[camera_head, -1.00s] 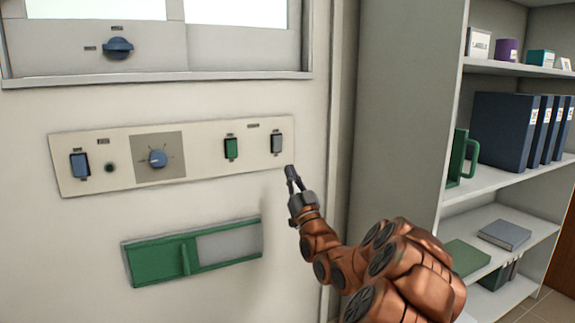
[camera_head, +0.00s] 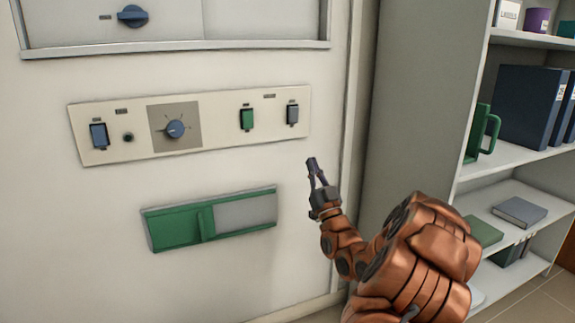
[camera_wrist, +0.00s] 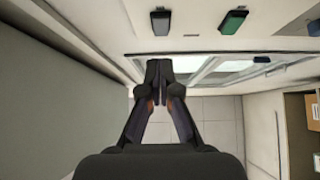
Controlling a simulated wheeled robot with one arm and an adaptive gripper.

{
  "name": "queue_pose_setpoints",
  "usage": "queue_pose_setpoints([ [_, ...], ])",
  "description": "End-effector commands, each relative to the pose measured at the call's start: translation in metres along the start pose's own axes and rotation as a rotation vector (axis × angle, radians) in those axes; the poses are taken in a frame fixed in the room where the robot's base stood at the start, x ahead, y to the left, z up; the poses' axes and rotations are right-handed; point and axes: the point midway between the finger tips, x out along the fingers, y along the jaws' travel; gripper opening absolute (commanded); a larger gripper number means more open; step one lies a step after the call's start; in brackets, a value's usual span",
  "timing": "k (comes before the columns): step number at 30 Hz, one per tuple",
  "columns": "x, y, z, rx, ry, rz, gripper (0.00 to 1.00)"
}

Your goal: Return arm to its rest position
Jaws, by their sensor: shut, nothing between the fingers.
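My gripper (camera_head: 312,165) is shut and empty at the end of my copper-coloured arm. In the head view it points up, in front of the pale furnace face. It is below and to the right of the control panel (camera_head: 225,132), apart from it. In the wrist view the gripper's fingertips (camera_wrist: 159,72) meet at the middle. The grey switch (camera_head: 292,114) and the green switch (camera_head: 247,119) are above the gripper in the head view. The grey switch (camera_wrist: 161,22) and green switch (camera_wrist: 233,22) also show at the top of the wrist view.
A blue dial (camera_head: 175,128) and a blue switch (camera_head: 99,135) are farther left on the panel. A green sliding cover (camera_head: 180,227) is below. A grey cabinet side (camera_head: 420,90) and shelves with blue binders (camera_head: 530,105) stand at the right, close to my arm.

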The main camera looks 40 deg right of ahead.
Motion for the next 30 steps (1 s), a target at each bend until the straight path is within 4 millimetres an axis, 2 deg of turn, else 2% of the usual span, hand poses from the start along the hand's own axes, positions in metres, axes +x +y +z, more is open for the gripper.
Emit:
queue_pose_setpoints([
  [8, 0.002, -0.001, 0.0, 0.0, -0.004, -0.002, 0.0],
  [11, 0.011, -0.011, -0.001, 0.001, -0.038, -0.017, 0.0],
  [14, 0.03, -0.034, 0.002, 0.001, -0.124, -0.05, 0.0],
  [18, 0.054, -0.078, 0.011, -0.005, -0.311, -0.109, 0.0],
  [21, 0.064, -0.108, 0.016, -0.015, -0.448, -0.149, 0.0],
  [26, 0.067, -0.151, 0.016, -0.038, -0.664, -0.202, 0.0],
  [30, 0.059, -0.184, 0.007, -0.062, -0.85, -0.24, 0.0],
])
